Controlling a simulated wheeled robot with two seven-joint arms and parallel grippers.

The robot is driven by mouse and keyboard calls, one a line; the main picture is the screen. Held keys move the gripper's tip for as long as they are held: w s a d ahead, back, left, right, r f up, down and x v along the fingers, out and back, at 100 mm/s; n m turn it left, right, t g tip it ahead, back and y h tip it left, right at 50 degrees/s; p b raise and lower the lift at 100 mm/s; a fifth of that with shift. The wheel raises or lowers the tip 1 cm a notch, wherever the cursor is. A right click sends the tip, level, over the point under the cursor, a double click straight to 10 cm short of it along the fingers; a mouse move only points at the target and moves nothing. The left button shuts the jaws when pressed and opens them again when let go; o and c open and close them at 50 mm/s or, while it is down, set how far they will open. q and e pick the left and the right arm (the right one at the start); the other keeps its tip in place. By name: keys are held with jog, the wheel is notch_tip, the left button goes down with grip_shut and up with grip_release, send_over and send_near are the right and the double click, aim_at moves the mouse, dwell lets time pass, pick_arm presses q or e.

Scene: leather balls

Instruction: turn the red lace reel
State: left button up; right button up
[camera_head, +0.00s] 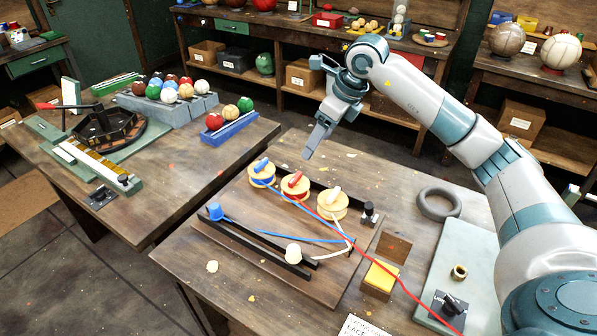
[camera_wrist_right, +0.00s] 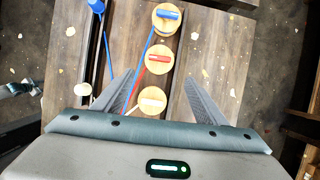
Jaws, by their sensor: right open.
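The red lace reel (camera_head: 295,185) is a pale round spool with a red handle on top, the middle one of a row on a wooden board. It also shows in the right wrist view (camera_wrist_right: 159,59). The blue lace reel (camera_head: 262,171) and the white lace reel (camera_head: 333,204) stand on either side of it. A red lace (camera_head: 390,275) runs from the row toward the front right. My right gripper (camera_head: 307,155) is open and empty, above and apart from the reels. In the right wrist view its fingers (camera_wrist_right: 161,72) point down on either side of the row.
Dark rails with a blue peg (camera_head: 215,211) and a white peg (camera_head: 293,253) lie in front of the reels. A yellow block (camera_head: 381,276), a grey ring (camera_head: 438,204) and a green mat (camera_head: 465,262) are to the right.

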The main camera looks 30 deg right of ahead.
aim_at(296, 177)
jog(key=p+x, duration=0.4)
jog(key=x, duration=0.8)
jog(key=shift+a+f, duration=0.2)
jog(key=shift+f, duration=0.2)
jog(key=shift+x, duration=0.95)
jog(key=shift+c, duration=0.6)
jog(key=c, duration=0.9)
